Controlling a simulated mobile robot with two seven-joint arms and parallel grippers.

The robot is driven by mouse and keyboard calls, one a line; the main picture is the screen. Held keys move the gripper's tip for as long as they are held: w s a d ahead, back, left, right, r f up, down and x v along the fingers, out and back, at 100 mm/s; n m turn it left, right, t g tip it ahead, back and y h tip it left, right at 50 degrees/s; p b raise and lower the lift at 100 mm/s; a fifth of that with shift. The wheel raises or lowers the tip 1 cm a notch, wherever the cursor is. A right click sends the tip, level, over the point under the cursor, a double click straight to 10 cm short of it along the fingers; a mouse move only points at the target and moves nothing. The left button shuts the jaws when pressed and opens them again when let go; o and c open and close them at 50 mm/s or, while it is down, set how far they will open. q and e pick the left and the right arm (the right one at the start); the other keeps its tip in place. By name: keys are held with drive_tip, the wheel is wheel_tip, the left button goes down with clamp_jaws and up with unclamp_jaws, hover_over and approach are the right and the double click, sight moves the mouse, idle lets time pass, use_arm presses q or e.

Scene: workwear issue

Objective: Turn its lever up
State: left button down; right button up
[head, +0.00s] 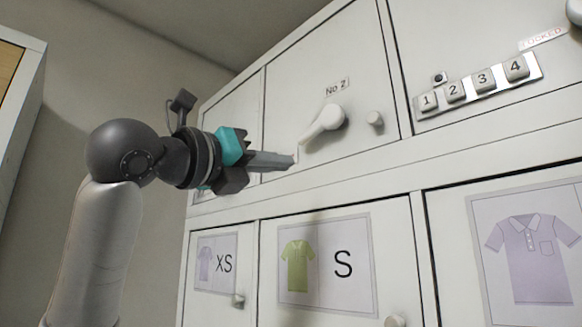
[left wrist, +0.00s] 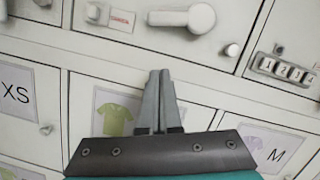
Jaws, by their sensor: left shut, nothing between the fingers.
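The white lever (head: 322,122) is on the locker door marked "No 2" (head: 337,87). Its arm points left from a round hub, roughly level in the left wrist view (left wrist: 182,18). My left gripper (head: 291,160) is shut and empty, with its fingertips just below and left of the lever's free end, apart from it as far as I can see. In the left wrist view the shut fingers (left wrist: 160,74) point up toward the lever. A small red-lettered label (left wrist: 120,19) is left of the lever. My right gripper is in neither view.
A small round knob (head: 374,118) is right of the lever. A keypad (head: 477,84) numbered 1 to 4 is on the door further right, with a red "LOCKED" label (head: 543,38) above it. Lower doors carry shirt pictures, including S (head: 343,264) and XS (head: 223,263).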

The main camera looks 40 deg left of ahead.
use_arm(q)
drive_tip(key=v, duration=0.3)
drive_tip(key=shift+s, duration=0.2)
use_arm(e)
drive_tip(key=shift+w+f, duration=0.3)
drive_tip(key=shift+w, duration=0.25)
use_arm(q)
drive_tip(key=shift+a, duration=0.1)
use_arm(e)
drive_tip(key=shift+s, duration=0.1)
